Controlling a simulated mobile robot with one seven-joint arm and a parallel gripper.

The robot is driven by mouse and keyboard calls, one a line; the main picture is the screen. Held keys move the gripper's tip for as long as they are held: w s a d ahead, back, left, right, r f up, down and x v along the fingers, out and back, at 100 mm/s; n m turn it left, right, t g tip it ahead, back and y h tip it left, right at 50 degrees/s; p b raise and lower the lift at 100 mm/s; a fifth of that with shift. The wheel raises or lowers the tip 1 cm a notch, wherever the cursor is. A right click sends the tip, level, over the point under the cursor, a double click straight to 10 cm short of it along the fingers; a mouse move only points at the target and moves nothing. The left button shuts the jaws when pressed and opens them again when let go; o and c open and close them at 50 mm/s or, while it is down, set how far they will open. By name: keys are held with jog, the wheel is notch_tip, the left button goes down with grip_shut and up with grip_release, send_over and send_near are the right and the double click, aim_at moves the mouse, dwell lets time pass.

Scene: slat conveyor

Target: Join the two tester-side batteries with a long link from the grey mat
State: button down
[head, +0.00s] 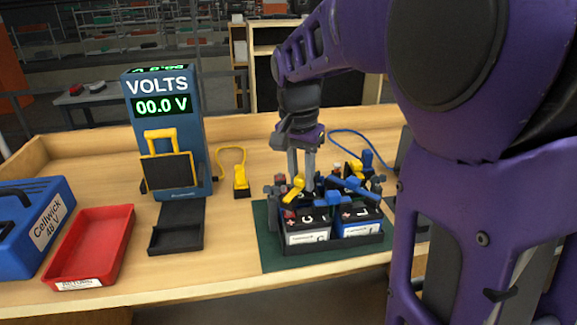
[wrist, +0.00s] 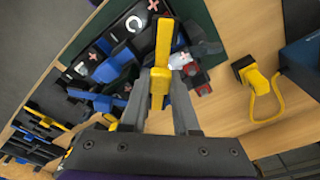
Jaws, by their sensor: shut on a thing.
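My gripper (head: 302,178) is shut on a yellow link (head: 292,190), just above the battery block. In the wrist view my gripper (wrist: 160,88) pinches the yellow link (wrist: 163,45), which points away between the fingers over the battery tops. The front tester-side battery (head: 307,237) has a white label and stands at the left of the block. The battery behind it is mostly hidden by my gripper and the link. A front battery (head: 358,228) stands to its right, with blue links (head: 350,190) on top. I cannot tell whether the yellow link touches a terminal.
The blue tester (head: 165,125) reads 00.0 V. A yellow lead (head: 241,180) lies between it and the green mat (head: 272,250). A red tray (head: 90,245) and a blue case (head: 30,225) are at the left. Several yellow and black pieces (wrist: 38,122) lie at the wrist view's lower left.

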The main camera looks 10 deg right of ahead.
jog(key=shift+f+b, duration=0.65)
jog(key=shift+f, duration=0.35)
jog(key=c, duration=0.6)
grip_release()
jog(key=r+p, duration=0.1)
jog(key=r, duration=0.4)
jog(key=s+a+r+p, duration=0.1)
jog(key=r, duration=0.5)
jog(key=r+p, duration=0.1)
jog(key=r, duration=0.5)
jog(key=shift+s+a+r, duration=0.15)
jog(key=shift+s+a, duration=0.05)
jog(key=shift+s, duration=0.1)
jog(key=shift+w, duration=0.1)
